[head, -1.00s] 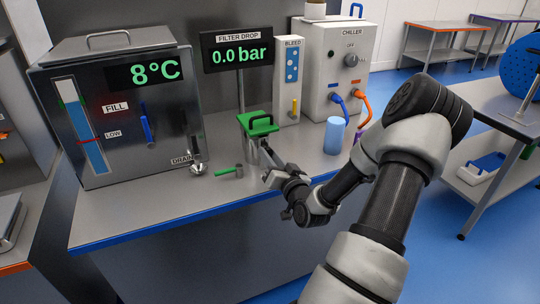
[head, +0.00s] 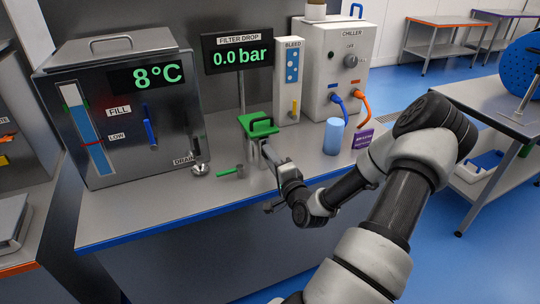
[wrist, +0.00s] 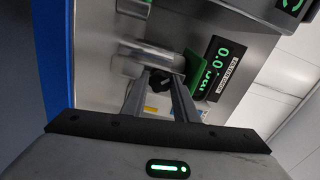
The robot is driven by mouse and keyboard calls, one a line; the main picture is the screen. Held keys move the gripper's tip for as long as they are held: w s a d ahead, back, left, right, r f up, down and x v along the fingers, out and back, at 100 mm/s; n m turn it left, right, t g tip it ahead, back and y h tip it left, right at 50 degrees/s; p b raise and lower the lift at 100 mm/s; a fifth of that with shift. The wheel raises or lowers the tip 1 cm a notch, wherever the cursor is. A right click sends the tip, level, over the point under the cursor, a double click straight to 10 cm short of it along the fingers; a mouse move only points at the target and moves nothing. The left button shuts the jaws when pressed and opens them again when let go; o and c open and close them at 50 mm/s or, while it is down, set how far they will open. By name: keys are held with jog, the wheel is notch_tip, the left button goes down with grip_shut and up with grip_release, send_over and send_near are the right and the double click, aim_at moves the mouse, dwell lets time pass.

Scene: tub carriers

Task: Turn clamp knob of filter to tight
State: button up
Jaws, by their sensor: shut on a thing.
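The filter (head: 253,149) stands on the bench below the filter drop display, a metal housing under a green lid with a handle (head: 259,125). My gripper (head: 266,148) reaches it from the front right. In the wrist view the clamp knob (wrist: 161,82) is small and black, and it sits between my fingertips. My gripper is shut on the knob. In the head view my fingers hide the knob. Its tight mark cannot be made out in either view.
A steel tank (head: 120,115) stands left, reading 8°C. A green-handled strainer (head: 230,172) lies left of the filter. The bleed panel (head: 289,80), chiller (head: 335,70), blue cylinder (head: 334,136) and purple sign (head: 362,139) stand right. The bench front is clear.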

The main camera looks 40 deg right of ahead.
jog(key=m+p, duration=0.1)
jog(key=m, duration=0.3)
jog(key=shift+m, duration=0.3)
jog(key=shift+m+p, duration=0.4)
jog(key=shift+m, duration=1.6)
jog(key=o, duration=1.1)
jog(key=shift+c, duration=0.2)
jog(key=v, duration=1.7)
jog(key=shift+s+p, duration=0.25)
jog(key=shift+p, duration=0.15)
